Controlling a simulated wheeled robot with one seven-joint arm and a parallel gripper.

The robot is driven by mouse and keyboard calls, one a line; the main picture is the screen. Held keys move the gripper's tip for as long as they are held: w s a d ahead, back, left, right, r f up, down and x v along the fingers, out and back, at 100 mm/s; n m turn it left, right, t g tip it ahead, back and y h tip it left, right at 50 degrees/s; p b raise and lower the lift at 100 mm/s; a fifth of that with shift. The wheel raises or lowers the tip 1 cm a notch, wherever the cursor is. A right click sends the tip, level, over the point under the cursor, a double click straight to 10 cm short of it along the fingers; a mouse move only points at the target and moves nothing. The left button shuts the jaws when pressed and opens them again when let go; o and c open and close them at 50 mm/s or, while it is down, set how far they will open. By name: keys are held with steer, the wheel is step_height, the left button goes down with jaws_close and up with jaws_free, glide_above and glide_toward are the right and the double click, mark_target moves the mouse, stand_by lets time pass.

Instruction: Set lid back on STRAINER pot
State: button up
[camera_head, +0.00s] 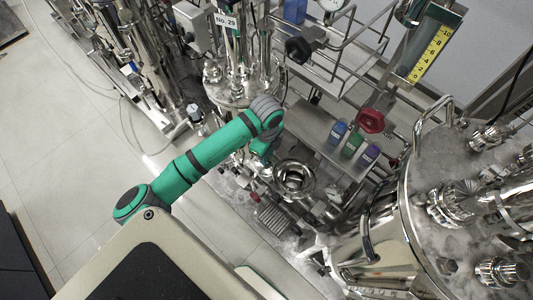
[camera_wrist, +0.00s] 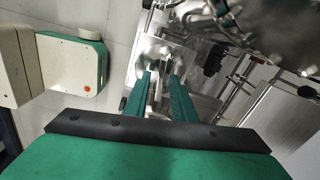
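In the head view, my green arm reaches from the lower left toward the middle and bends down. My gripper is largely hidden there beside the skid. In the wrist view, my gripper (camera_wrist: 161,75) shows two green fingers standing apart. Pale metal parts show between and beyond them, and I see no firm grip on anything. A small round steel vessel with a bright rim (camera_head: 295,178), likely the strainer pot, stands just right of and below the arm's end in the head view; its top looks open. I cannot pick out the lid with certainty.
A large steel tank (camera_head: 420,220) fills the right. Pipes and rails crowd the skid. Tiled floor (camera_head: 60,170) is free at left.

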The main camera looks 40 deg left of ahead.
jaws_close()
steer(key=shift+r, duration=0.65)
steer(key=shift+r, duration=2.95)
